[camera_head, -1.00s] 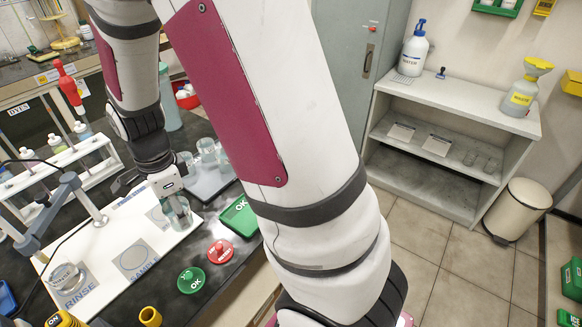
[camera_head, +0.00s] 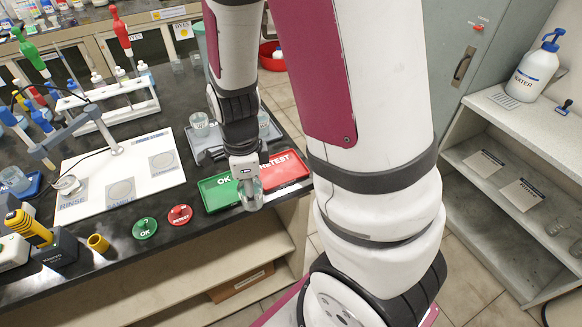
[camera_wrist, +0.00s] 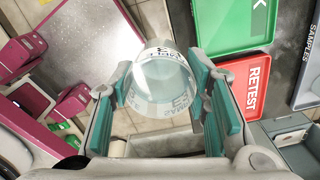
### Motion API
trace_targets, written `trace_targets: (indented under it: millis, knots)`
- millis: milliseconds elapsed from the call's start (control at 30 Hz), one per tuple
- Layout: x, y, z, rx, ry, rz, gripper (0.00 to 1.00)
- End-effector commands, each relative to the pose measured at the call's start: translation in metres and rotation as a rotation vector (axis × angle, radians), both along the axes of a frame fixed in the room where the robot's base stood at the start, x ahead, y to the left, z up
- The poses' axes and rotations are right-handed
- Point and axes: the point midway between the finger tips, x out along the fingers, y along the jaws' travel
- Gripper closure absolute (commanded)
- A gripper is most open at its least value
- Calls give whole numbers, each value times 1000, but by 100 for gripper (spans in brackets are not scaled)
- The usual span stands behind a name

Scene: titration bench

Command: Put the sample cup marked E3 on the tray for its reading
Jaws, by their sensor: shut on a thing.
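My gripper (camera_head: 250,180) is shut on a clear cup (camera_head: 251,197), held near the bench's front edge, by the right end of the green OK tray (camera_head: 212,192). The red RETEST tray (camera_head: 290,166) lies just right of the OK tray. In the wrist view, the cup (camera_wrist: 160,78) sits between the teal finger pads; its upside-down label seems to read E3. The OK tray (camera_wrist: 232,25) and the RETEST tray (camera_wrist: 257,85) show to the right of the cup there. Both trays look empty where visible; my arm hides part of them.
The grey SAMPLES tray (camera_head: 203,154) with another clear cup (camera_head: 199,122) is behind the OK tray. Green OK (camera_head: 145,228) and red RETEST (camera_head: 180,215) buttons stand left of the trays. A white board (camera_head: 135,165) with rinse and sample spots lies farther left.

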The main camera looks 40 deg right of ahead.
Motion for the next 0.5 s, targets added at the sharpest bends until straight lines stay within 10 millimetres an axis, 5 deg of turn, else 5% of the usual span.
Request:
trace_targets:
  millis: [167,500]
  knots:
    - [6,-15,-2,0,-1,-12,91]
    - [41,-84,-9,0,0,-12,91]
